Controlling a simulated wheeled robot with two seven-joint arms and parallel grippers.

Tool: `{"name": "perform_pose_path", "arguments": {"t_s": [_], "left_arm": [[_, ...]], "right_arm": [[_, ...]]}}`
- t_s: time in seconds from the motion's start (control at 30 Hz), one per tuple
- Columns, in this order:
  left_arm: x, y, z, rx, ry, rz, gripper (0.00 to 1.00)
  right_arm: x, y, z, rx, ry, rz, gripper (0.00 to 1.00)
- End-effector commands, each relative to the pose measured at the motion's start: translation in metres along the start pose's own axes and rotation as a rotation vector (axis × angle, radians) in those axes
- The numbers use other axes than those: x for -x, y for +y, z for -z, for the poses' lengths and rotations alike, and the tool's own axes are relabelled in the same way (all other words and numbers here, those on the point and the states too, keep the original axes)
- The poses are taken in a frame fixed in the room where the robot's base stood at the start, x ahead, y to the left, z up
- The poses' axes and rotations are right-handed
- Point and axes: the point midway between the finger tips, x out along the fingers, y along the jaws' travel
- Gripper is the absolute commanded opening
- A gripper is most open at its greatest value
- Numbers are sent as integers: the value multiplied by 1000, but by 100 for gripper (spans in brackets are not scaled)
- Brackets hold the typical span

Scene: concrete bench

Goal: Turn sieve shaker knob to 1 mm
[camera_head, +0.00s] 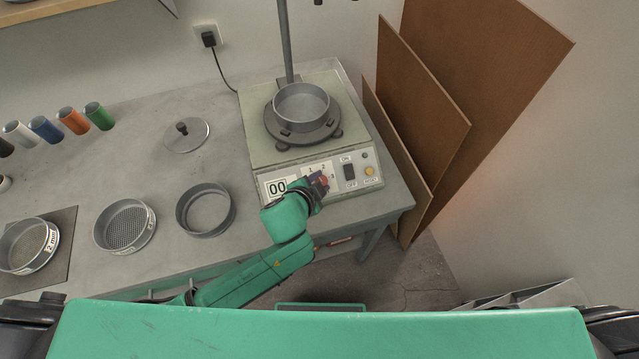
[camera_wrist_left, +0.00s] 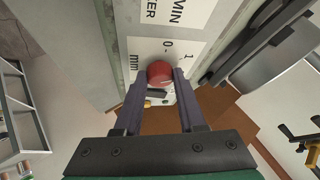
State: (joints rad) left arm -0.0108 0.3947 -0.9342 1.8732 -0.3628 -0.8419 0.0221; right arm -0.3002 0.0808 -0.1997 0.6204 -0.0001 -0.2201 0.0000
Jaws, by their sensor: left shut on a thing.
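The sieve shaker (camera_head: 264,142) stands at the right end of the bench, with a metal pan (camera_head: 301,101) on its round platform. The red knob (camera_head: 322,181) is mostly covered by my left gripper (camera_head: 314,185) in the head view. In the left wrist view the red knob (camera_wrist_left: 160,73) sits between the two fingers of the left gripper (camera_wrist_left: 158,84), which is shut on it. The knob's pointer is hidden. My right gripper is not in view.
Several coloured cylinders (camera_head: 73,121) stand at the far left. Brown boards (camera_head: 422,100) lean close to the shaker's right.

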Motion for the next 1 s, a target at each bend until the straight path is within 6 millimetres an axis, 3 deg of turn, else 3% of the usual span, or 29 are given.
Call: {"name": "perform_pose_path", "arguments": {"t_s": [0.23,0.77,0.8,0.87,1.0], "left_arm": [[-1,2,-1,81,-4,51,0],[0,0,0,104,-5,68,0],[0,0,0,104,-5,67,47],[0,0,0,104,-5,67,69],[0,1,0,104,-5,66,69]], "right_arm": [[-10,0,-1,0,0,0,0],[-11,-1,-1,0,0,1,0],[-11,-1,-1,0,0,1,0],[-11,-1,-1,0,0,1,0],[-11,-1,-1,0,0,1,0]]}}
